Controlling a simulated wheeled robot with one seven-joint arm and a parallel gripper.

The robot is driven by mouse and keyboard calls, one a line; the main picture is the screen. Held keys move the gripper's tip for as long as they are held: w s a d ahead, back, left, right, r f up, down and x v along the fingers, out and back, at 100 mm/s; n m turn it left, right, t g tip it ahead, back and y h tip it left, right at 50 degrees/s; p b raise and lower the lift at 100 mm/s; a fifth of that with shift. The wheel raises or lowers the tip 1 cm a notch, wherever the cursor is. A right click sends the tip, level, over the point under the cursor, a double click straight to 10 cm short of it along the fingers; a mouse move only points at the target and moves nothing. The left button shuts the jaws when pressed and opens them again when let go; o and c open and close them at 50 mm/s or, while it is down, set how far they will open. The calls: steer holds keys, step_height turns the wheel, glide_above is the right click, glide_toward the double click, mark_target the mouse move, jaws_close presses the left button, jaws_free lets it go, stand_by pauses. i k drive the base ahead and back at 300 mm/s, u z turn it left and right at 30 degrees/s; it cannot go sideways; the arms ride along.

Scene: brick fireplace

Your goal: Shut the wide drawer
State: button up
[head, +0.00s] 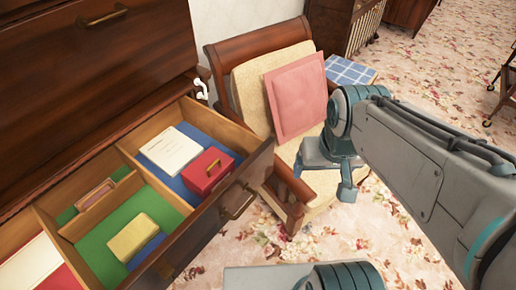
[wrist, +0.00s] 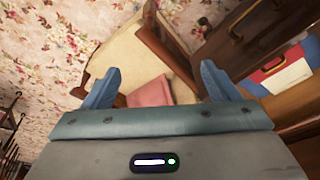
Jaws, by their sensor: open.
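The wide drawer (head: 232,212) is pulled out from the dark wooden chest at the left in the head view. It has a brass handle (head: 239,203) on its front and wooden dividers inside. It holds a red box (head: 207,172), a white booklet (head: 172,150) and a yellow block (head: 133,236), among other things. My gripper (head: 322,180) is to the right of the drawer front, over the armchair, apart from the drawer. In the wrist view my gripper (wrist: 154,90) is open and empty, with the drawer at the right.
A wooden armchair (head: 225,50) with a pink cushion (head: 298,97) stands close to the drawer's right end. A closed drawer (head: 110,60) is above the open one. A blue checked item (head: 348,70) lies behind the chair.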

mark_target(191, 223)
steer(key=z, duration=0.05)
steer(key=k, duration=0.5)
steer(key=u, duration=0.85)
steer(key=i, duration=0.2)
steer(key=u, duration=1.85)
steer(key=k, duration=0.3)
steer(key=z, duration=0.4)
steer(key=i, duration=0.2)
